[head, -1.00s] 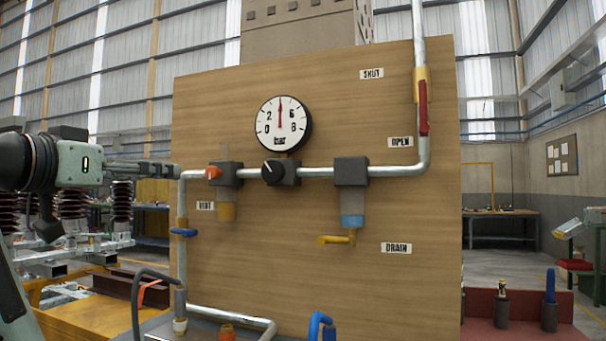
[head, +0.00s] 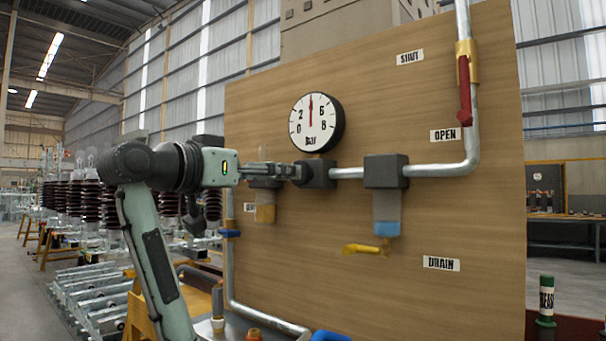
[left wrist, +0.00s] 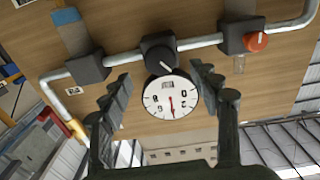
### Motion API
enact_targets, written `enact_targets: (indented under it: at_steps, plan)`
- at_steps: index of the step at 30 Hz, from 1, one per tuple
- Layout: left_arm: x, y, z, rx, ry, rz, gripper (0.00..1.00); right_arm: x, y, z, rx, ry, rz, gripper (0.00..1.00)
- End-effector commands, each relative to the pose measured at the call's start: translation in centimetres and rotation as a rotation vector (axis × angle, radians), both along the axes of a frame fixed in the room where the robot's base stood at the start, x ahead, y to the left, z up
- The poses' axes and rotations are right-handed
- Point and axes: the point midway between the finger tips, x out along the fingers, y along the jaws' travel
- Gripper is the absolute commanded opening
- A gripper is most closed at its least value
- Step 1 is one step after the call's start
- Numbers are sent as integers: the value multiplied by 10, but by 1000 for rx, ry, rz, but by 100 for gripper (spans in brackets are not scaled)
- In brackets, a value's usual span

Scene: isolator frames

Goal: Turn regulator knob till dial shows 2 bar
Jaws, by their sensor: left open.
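The round white bar dial (head: 315,122) is on the wooden board, its red needle pointing straight up, between 2 and 6. It shows upside down in the left wrist view (left wrist: 170,97). The black regulator knob (left wrist: 160,58) with a white mark sits on the pipe by the dial. In the head view the regulator body (head: 319,173) shows, its knob mostly hidden by my gripper. My left gripper (head: 292,171) reaches in from the left at the knob. In the left wrist view its fingers (left wrist: 160,75) are spread, with the knob between and beyond their tips. Contact cannot be told.
A red lever valve (head: 464,90) is on the right pipe, by the SHUT and OPEN labels. A filter block (head: 386,171) with a yellow drain lever (head: 366,249) is right of the regulator. An orange knob (left wrist: 256,41) sits on the neighbouring block.

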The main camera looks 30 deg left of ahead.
Motion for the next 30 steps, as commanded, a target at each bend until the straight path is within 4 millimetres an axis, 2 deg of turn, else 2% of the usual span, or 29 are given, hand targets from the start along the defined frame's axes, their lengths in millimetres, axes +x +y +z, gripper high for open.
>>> enact_targets:
  at_steps: [6, 10, 15, 22, 30]
  plan:
    - [37, -4, 0, -2, 5, -3, 62, -9, 1, -14, 7, 18, -1, 45]
    - [54, -5, 0, -1, 3, -3, 62, -14, -1, -28, 4, 28, 3, 45]
    - [63, -5, -1, 0, 2, -1, 62, -18, -2, -34, 0, 35, 7, 45]
    - [64, -5, -1, 0, 2, -1, 62, -19, -2, -36, 0, 36, 7, 45]
    - [64, -5, -1, 0, 2, -1, 30, -18, -2, -35, 0, 35, 7, 45]
